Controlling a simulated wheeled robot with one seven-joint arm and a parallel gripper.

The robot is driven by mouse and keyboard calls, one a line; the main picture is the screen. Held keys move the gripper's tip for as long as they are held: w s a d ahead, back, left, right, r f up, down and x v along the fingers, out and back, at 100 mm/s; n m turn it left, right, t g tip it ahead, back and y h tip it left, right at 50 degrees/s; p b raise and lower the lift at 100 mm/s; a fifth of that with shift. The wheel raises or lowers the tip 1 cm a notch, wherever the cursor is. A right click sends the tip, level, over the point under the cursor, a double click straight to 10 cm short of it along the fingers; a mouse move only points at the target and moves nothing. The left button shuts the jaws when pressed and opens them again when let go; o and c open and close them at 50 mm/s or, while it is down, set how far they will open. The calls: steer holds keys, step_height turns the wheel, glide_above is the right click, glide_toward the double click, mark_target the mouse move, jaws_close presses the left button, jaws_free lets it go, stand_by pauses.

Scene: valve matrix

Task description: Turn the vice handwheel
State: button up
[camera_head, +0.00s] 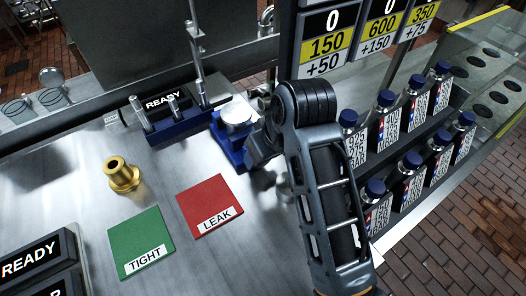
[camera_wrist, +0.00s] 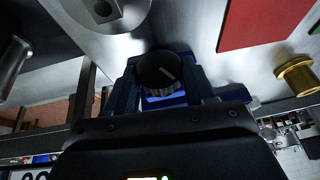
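The vice (camera_head: 232,135) is a blue block with a bright metal top, standing on the steel bench left of my arm in the head view. In the wrist view, a round black knob with a white line (camera_wrist: 158,71), which looks like the handwheel, sits amid dark blue parts (camera_wrist: 178,62). My gripper's dark body fills the bottom of the wrist view, close to the knob. Dark prongs flank the knob, but I cannot tell fingers from vice parts, or whether anything touches it. In the head view my arm hides most of the gripper and the handwheel.
A red LEAK plate (camera_head: 209,202), a green TIGHT plate (camera_head: 141,238) and a brass fitting (camera_head: 121,174) are left of the vice. A READY fixture (camera_head: 166,112) stands behind. Several blue-capped bottles (camera_head: 410,164) fill a rack to the right, below a hanging sign (camera_head: 326,40).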

steer(key=o, duration=0.5)
steer(key=shift+c, duration=0.2)
steer(key=v, duration=0.8)
steer(key=shift+b, duration=0.35)
steer(key=shift+w+a, duration=0.1)
